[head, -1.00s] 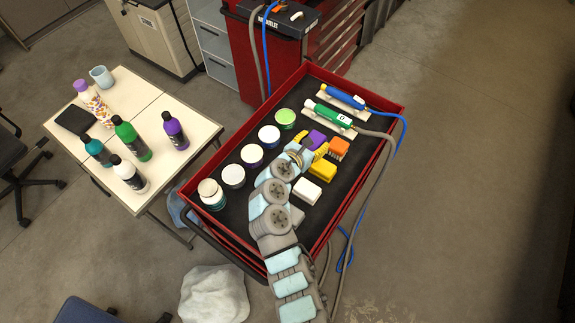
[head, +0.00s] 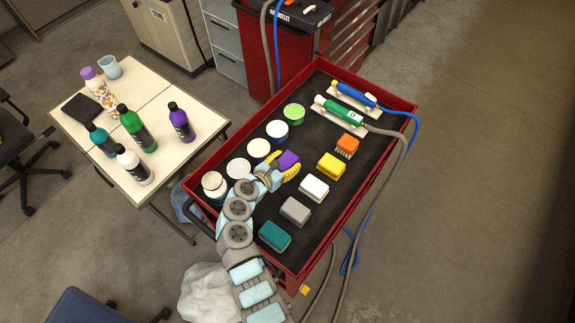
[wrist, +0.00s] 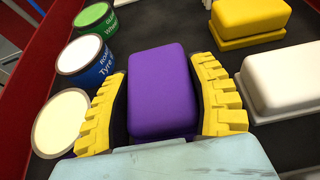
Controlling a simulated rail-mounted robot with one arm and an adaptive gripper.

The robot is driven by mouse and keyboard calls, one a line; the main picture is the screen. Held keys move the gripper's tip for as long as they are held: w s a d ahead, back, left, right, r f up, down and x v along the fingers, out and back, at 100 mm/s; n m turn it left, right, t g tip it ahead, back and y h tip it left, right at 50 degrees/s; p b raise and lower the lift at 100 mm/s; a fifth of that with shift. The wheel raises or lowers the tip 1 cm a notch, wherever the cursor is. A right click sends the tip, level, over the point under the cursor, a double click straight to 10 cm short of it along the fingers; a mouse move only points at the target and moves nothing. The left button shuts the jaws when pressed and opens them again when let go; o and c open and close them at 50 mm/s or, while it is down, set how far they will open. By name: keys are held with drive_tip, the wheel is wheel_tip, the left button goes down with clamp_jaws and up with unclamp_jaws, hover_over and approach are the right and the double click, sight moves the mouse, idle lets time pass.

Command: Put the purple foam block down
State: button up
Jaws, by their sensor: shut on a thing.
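The purple foam block (head: 288,160) is held between the yellow ridged fingers of my gripper (head: 283,171) over the red cart's black top. In the wrist view the purple block (wrist: 162,90) fills the space between the two fingers of my gripper (wrist: 168,95), which press on its sides. Whether its underside touches the cart top cannot be told. The block sits between the row of round tins on the left and the row of blocks and brushes on the right.
On the red cart (head: 385,166), a white block (head: 314,188), yellow block (head: 331,166), grey block (head: 295,210), teal block (head: 274,236) and orange brush (head: 347,145) stand right of my gripper. Several tins, including a green-topped one (head: 294,112), line the left. Two hose tools (head: 340,108) lie at the back.

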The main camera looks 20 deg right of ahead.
drive_tip(key=shift+f, duration=1.1)
drive_tip(key=shift+f, duration=0.2)
drive_tip(key=o, duration=1.1)
drive_tip(key=shift+d, duration=0.1)
drive_tip(key=shift+r, duration=0.2)
drive_tip(key=shift+s+a+r, duration=0.15)
drive_tip(key=shift+a+r, duration=0.05)
drive_tip(key=shift+a, duration=0.1)
drive_tip(key=p+v, duration=0.1)
drive_tip(key=v, duration=1)
drive_tip(key=shift+s+a, duration=0.1)
drive_tip(key=shift+a, duration=0.05)
